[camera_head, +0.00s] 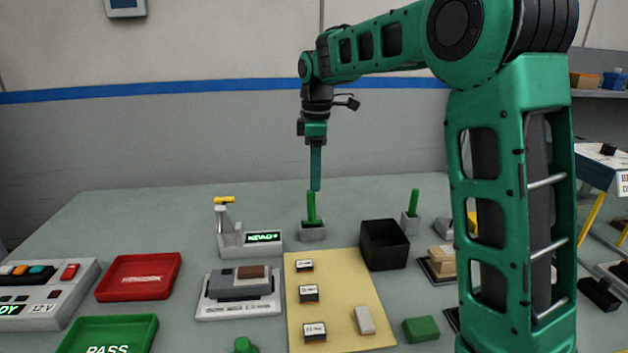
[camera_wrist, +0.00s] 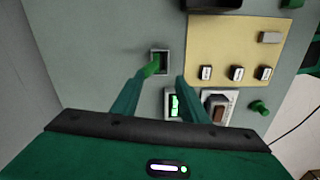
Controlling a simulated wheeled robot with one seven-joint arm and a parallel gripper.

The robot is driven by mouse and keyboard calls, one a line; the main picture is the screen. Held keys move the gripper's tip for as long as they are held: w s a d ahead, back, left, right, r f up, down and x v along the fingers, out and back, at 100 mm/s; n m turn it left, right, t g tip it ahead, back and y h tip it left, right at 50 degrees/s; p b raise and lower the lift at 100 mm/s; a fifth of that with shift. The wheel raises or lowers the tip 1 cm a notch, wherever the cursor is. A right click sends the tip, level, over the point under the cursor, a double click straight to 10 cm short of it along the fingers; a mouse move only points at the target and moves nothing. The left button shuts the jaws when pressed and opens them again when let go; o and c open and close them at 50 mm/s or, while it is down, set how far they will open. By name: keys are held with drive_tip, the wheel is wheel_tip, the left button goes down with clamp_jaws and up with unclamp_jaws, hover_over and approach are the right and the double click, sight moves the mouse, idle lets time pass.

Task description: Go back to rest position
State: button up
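My gripper (camera_head: 316,188) points straight down above the table, with its tips close above the green stick (camera_head: 311,207). In the wrist view my gripper (camera_wrist: 158,82) has its two green fingers spread apart, with nothing held between them. The green stick also shows there (camera_wrist: 152,66), upright in a small grey socket block (camera_head: 313,233), just beyond the fingertips and nearer the left finger. From these views I cannot tell the exact gap between tips and stick. My arm stands bent at the right of the head view.
A second green stick (camera_head: 413,203) stands in a socket to the right. A black bin (camera_head: 385,245), a yellow mat (camera_head: 352,290) with labelled blocks, a grey display stand (camera_head: 228,238), a red tray (camera_head: 139,277) and a green PASS tray (camera_head: 108,335) crowd the table. The back left is clear.

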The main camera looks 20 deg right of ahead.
drive_tip(key=s+d+m, duration=0.3)
drive_tip(key=s+d, duration=0.1)
drive_tip(key=s, duration=0.2)
drive_tip(key=s+d+f+m, duration=0.1)
drive_tip(key=s+d+m, duration=0.3)
drive_tip(key=s, duration=0.2)
drive_tip(key=s+d+m, duration=0.3)
drive_tip(key=s+d, duration=0.2)
drive_tip(key=s, duration=0.2)
drive_tip(key=shift+f+m, duration=0.3)
drive_tip(key=shift+f, duration=0.1)
drive_tip(key=s+d+f+m, duration=0.1)
drive_tip(key=s+f+m, duration=0.1)
drive_tip(key=s, duration=0.4)
drive_tip(key=s+d+f+m, duration=0.1)
drive_tip(key=s+f+m, duration=0.2)
drive_tip(key=s, duration=0.4)
drive_tip(key=s+d+f+m, duration=0.1)
drive_tip(key=s+f+m, duration=0.2)
drive_tip(key=s, duration=0.4)
drive_tip(key=shift+d+m, duration=0.25)
drive_tip(key=shift+m, duration=0.65)
